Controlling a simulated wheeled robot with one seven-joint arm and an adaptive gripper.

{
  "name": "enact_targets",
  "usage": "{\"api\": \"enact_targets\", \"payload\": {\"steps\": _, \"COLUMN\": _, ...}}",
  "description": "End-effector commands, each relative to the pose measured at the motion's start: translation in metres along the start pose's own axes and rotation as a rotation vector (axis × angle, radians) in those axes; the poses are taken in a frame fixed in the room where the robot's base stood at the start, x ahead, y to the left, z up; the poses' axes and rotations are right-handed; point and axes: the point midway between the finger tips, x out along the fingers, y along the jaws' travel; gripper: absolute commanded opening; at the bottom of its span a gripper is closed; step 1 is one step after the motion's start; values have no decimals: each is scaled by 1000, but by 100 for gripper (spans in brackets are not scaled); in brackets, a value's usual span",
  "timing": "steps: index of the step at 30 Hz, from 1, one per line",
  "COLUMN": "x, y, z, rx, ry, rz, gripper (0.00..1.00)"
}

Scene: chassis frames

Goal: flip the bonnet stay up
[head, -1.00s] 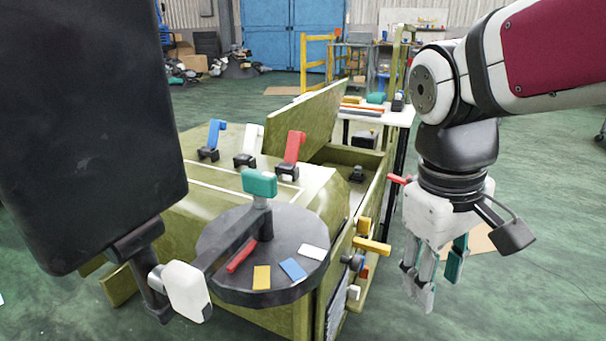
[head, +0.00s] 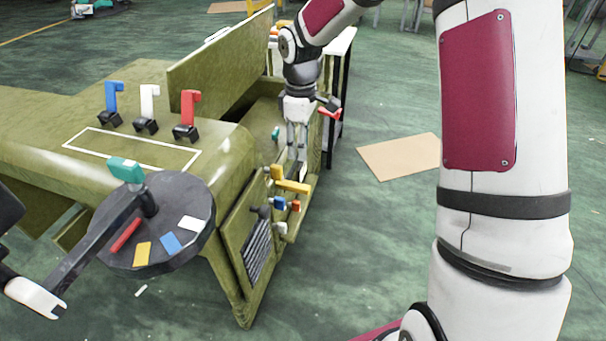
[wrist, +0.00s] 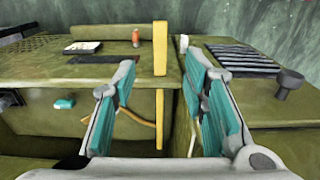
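The olive chassis (head: 225,155) has a raised panel (head: 222,50) over an open bay. I cannot tell for sure which part is the bonnet stay. A yellow bar (head: 290,180) is at the chassis side; a yellow bar also stands upright in the wrist view (wrist: 160,75). My gripper (head: 297,160) points down at the bay's right edge, just beyond the yellow bar. In the wrist view my gripper (wrist: 155,85) has its teal-padded fingers apart. The yellow bar shows in the gap between them; contact is not visible.
Blue (head: 112,97), white (head: 149,102) and red (head: 189,105) levers stand on the chassis top. A round dark table (head: 185,190) with a teal knob (head: 126,170) is at front left. A grille (head: 257,250) is on the front.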

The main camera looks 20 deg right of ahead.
Motion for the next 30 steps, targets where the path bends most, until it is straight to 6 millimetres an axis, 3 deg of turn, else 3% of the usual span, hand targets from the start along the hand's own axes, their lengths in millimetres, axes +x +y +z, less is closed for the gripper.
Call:
{"api": "enact_targets", "payload": {"steps": 5, "x": 21, "y": 0, "z": 0, "rx": -2, "ry": -1, "rz": -3, "gripper": 40}}
{"api": "enact_targets", "payload": {"steps": 21, "x": 119, "y": -1, "z": 0, "rx": 0, "ry": -1, "rz": -3, "gripper": 40}}
{"api": "enact_targets", "payload": {"steps": 30, "x": 138, "y": -1, "z": 0, "rx": 0, "ry": -1, "rz": -2, "gripper": 40}}
